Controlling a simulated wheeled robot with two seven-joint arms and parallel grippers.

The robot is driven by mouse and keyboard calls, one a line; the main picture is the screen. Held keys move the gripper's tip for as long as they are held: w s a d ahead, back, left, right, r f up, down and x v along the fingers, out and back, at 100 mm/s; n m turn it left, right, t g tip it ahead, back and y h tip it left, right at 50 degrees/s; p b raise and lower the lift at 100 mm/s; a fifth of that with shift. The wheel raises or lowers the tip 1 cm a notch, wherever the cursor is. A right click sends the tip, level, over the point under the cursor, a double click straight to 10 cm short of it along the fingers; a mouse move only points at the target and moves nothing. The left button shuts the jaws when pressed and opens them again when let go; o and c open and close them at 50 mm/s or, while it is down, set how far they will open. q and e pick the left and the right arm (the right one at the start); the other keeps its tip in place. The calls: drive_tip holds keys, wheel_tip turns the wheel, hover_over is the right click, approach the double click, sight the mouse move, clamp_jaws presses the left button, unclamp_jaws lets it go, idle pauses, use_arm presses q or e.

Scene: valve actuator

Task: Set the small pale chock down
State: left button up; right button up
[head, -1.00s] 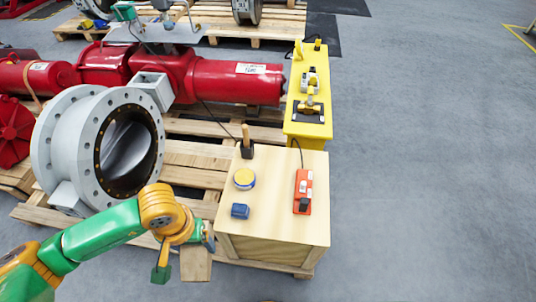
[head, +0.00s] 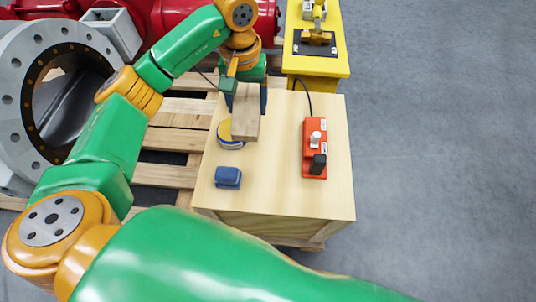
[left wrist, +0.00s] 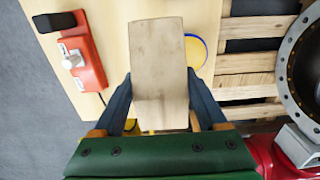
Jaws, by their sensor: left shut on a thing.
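The small pale chock (head: 246,112) is a plain wooden block. My left gripper (head: 246,90) is shut on it, with the dark fingers on both sides near its far end. In the left wrist view the chock (left wrist: 159,62) sits between the fingers of my left gripper (left wrist: 158,98) and sticks out past them. It is over the pale wooden crate top (head: 275,185), toward the back left. It partly covers a yellow and blue round tin (head: 228,136). I cannot tell whether it touches the crate top. My right gripper is not in view.
A blue block (head: 228,177) lies at the front left of the crate top. An orange device (head: 314,150) with a cable lies on the right. A yellow stand (head: 330,66) is behind the crate. The front middle of the crate top is clear.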

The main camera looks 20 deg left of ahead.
use_arm(q)
drive_tip(key=s+d+f, duration=0.2)
drive_tip(key=f, duration=0.1)
drive_tip(key=s+d+f, duration=0.2)
drive_tip(key=f, duration=0.1)
drive_tip(key=s+d+f, duration=0.2)
drive_tip(key=f, duration=0.2)
drive_tip(key=shift+s+d, duration=0.1)
drive_tip(key=shift+d, duration=0.05)
drive_tip(key=shift+f, duration=0.25)
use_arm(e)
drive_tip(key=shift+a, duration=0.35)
use_arm(q)
drive_tip(key=shift+f, duration=0.1)
